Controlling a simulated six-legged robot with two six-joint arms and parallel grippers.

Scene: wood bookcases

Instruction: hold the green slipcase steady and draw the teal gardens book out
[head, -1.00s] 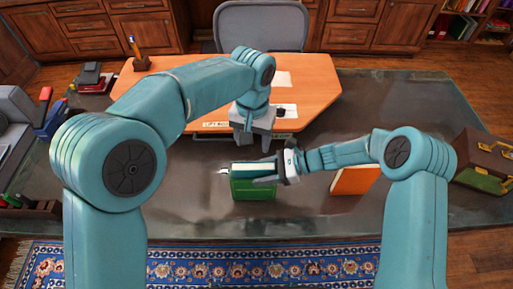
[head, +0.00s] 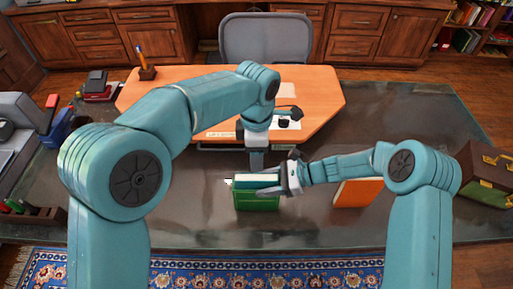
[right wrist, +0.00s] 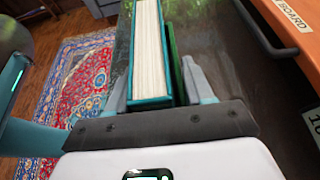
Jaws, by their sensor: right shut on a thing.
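The green slipcase (head: 257,203) stands on the dark tabletop in the middle of the head view. The teal gardens book (head: 256,180) sits in it, its teal top and pale pages showing above the green. In the right wrist view the book's pages (right wrist: 150,55) lie between teal covers, with a green slipcase wall (right wrist: 173,55) beside them. My right gripper (head: 283,182) is shut on the slipcase from the right, with its fingers on either side. My left gripper (head: 257,162) hangs just behind the book; its fingertips are partly hidden and its jaws are unclear.
An orange item (head: 356,192) lies to the right, near my right arm. A brown and green briefcase (head: 485,174) stands at the right edge. An orange desk board (head: 205,98) lies behind the slipcase. The tabletop in front is clear.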

